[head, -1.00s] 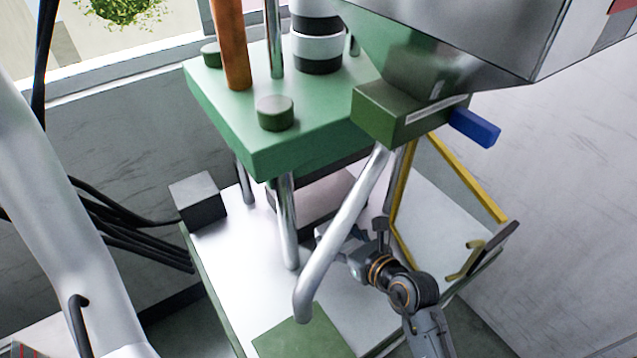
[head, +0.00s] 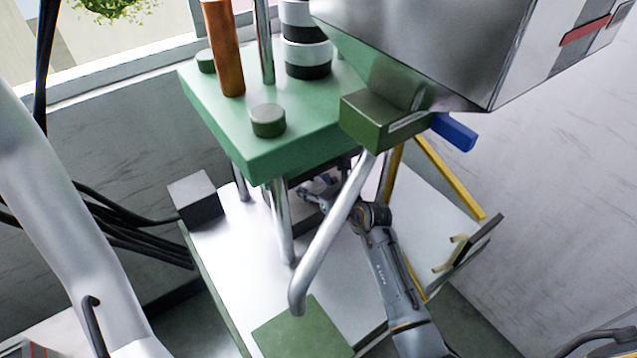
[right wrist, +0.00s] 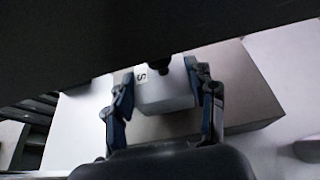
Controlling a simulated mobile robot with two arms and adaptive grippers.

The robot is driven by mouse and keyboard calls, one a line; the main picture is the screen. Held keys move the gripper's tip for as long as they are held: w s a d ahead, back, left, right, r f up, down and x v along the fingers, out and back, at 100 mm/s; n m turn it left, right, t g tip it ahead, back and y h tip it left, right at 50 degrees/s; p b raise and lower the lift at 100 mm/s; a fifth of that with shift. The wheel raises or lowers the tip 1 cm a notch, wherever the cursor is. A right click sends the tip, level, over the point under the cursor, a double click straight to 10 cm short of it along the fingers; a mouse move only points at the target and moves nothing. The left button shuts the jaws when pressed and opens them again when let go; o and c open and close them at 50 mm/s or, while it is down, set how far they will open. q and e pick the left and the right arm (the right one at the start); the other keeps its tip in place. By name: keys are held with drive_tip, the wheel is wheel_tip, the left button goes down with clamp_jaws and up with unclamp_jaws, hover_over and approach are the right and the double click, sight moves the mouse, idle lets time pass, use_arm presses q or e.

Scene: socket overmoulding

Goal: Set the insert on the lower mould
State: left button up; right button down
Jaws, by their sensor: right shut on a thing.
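The insert (right wrist: 168,92) is a pale grey block with a dark part at its top and a small "S" label. My right gripper (right wrist: 163,78) is shut on it, with one blue finger on each side. The lower mould (right wrist: 245,98) is a grey-brown block behind and below the insert in the right wrist view. I cannot tell whether the insert touches it. In the head view my right gripper (head: 318,190) reaches under the green upper plate, partly hidden by the steel bar; the insert cannot be made out there. My left gripper is not in view.
The green upper plate (head: 225,120) overhangs the work space, and steel columns (head: 279,225) stand close to my right gripper. A slanted steel bar (head: 335,232) crosses in front. A yellow frame (head: 450,178) stands to the right.

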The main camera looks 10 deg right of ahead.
drive_tip(key=shift+w+d+f, duration=0.15)
drive_tip(key=shift+w+d, duration=0.05)
drive_tip(key=shift+d, duration=0.2)
drive_tip(key=shift+w+d+f, duration=0.1)
drive_tip(key=shift+w+d, duration=0.05)
drive_tip(key=shift+d, duration=0.25)
drive_tip(key=shift+f, duration=0.25)
drive_tip(key=shift+a, duration=0.1)
drive_tip(key=shift+f, duration=0.1)
drive_tip(key=shift+c, duration=2.2)
unclamp_jaws()
drive_tip(key=shift+f, duration=0.15)
drive_tip(key=shift+s, duration=0.1)
drive_tip(key=v, duration=1.2)
